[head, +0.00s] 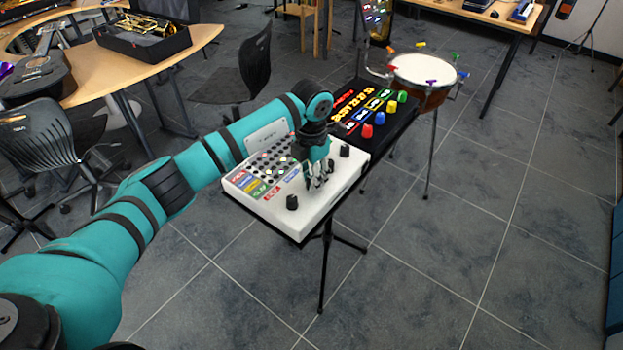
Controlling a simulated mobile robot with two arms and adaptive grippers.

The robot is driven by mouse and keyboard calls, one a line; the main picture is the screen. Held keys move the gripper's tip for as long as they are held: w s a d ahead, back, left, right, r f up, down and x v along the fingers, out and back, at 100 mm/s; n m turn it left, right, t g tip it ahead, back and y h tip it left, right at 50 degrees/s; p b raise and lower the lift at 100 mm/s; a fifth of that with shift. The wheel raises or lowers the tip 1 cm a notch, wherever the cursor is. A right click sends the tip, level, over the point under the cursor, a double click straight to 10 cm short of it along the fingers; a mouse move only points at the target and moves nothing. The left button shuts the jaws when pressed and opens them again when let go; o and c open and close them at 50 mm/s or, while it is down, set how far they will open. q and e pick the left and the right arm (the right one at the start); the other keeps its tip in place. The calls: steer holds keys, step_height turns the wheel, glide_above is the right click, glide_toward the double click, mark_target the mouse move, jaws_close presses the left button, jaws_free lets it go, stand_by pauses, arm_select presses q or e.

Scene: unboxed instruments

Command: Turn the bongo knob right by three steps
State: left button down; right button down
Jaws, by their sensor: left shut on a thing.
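A white control box (305,225) stands on a stand in the middle of the head view. Its top has small buttons, coloured labels too small to read, and black knobs. One black knob (292,202) is near the front corner and another black knob (345,151) is near the right corner. My left gripper (318,184) points down at the box top between these two. It is shut on a knob there, which its fingers mostly hide. I cannot read which knob is the bongo one, nor its angle. My right gripper is out of view.
Behind the box is a black panel (408,116) with red, blue, yellow and green knobs. A drum (425,72) on a stand is behind it. A desk (90,75) with instruments and chairs is at the left.

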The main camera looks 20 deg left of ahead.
arm_select(q)
steer(key=m+b, duration=0.3)
steer(key=m, duration=0.1)
steer(key=shift+f+m+b, duration=0.15)
steer(key=shift+m+b, duration=0.15)
steer(key=shift+b, duration=0.1)
steer(key=m+b, duration=0.2)
steer(key=m, duration=0.1)
steer(key=shift+m+b, duration=0.3)
steer(key=shift+b, duration=0.1)
steer(key=m+b, duration=0.2)
steer(key=m, duration=0.2)
steer(key=shift+r+m+b, duration=0.2)
steer(key=shift+m+b, duration=0.65)
steer(key=shift+m, duration=0.95)
steer(key=c, duration=1.1)
jaws_free()
steer(key=shift+o, duration=0.2)
